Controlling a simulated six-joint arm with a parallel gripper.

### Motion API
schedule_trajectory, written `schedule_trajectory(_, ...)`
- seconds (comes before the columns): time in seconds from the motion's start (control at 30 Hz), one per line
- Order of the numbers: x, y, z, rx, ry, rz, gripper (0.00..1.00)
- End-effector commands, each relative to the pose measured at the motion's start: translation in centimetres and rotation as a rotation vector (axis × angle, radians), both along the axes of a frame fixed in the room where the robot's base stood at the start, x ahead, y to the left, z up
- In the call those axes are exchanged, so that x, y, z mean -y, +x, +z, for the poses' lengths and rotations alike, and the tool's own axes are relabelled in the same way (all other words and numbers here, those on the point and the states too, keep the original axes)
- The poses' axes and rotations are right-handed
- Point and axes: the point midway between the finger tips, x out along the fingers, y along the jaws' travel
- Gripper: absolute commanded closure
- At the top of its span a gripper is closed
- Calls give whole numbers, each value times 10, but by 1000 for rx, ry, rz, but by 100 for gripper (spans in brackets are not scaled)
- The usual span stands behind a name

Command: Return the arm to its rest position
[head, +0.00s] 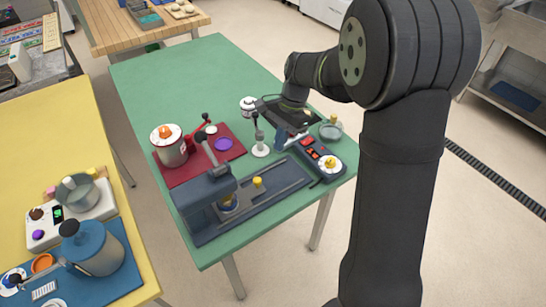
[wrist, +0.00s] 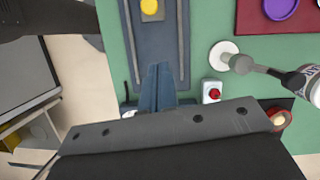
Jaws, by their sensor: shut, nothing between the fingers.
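My arm rises at the right of the head view and bends over the green table (head: 200,70). My gripper (head: 282,139) hangs above the table's right part, between the white-based stand (head: 260,150) and the control box with red buttons (head: 320,159). In the wrist view my gripper's blue-grey fingers (wrist: 158,72) are together with nothing between them. They appear over the near end of the dark rail plate (wrist: 150,45); I cannot tell the exact height.
A dark press (head: 205,195) stands at the table's front. A red mat (head: 190,165) holds a pot (head: 169,150) and a purple disc (head: 223,144). The table's far left is clear. A yellow table (head: 40,130) stands left.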

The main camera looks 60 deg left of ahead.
Motion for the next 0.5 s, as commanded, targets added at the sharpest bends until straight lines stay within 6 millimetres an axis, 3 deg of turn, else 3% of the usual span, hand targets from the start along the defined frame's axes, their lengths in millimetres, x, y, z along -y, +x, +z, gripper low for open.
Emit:
schedule_trajectory(0.2, -2, 9, 27, 1, 1, 0, 100)
schedule_trajectory(0.5, -2, 10, 31, 1, 0, 0, 100)
